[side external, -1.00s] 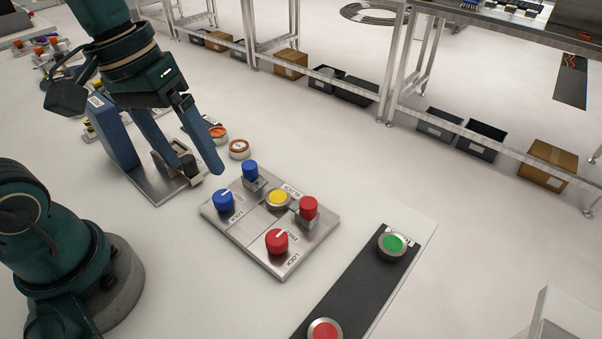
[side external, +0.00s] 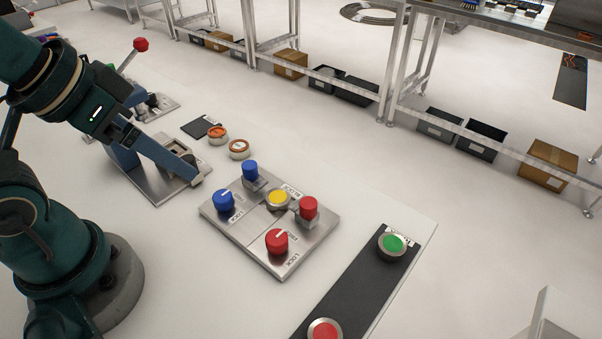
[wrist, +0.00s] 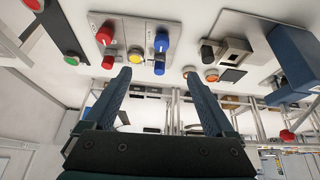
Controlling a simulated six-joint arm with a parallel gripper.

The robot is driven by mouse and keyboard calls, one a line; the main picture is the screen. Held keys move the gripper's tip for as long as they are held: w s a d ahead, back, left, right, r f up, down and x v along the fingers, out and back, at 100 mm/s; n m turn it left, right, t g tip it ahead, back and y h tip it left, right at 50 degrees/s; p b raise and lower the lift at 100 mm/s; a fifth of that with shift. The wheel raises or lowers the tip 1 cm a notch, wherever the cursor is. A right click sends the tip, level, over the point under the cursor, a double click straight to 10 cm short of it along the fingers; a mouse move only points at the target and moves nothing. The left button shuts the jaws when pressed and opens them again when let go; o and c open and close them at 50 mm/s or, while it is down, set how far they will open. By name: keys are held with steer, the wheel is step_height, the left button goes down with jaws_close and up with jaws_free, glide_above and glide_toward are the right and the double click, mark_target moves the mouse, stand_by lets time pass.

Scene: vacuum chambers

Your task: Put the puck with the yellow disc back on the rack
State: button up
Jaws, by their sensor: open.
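I cannot clearly pick out a puck with a yellow disc in either view. Two small round pucks lie on the table, one with an orange top (side external: 217,133) and one pale with a reddish ring (side external: 239,149). They also show in the wrist view, where the nearer one (wrist: 211,76) looks orange. I cannot make out the rack; my arm covers the upper left of the side view. My gripper (wrist: 158,78) is open with nothing between its fingers. In the side view, its fingers slant down over a metal fixture plate (side external: 150,184).
A metal panel (side external: 240,232) carries red and blue knobs and a yellow button (side external: 278,198). A black strip (side external: 352,291) has green and red buttons. A dark flat pad (side external: 197,128) lies beside the pucks. A red-knobbed lever (side external: 140,45) stands behind the fixture.

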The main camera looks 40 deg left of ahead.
steer(key=n, duration=0.1)
steer(key=n+g, duration=0.6)
steer(key=n, duration=0.5)
glide_above(278, 195)
step_height(278, 195, down, 9)
steer(key=shift+f, duration=2.5)
jaws_close()
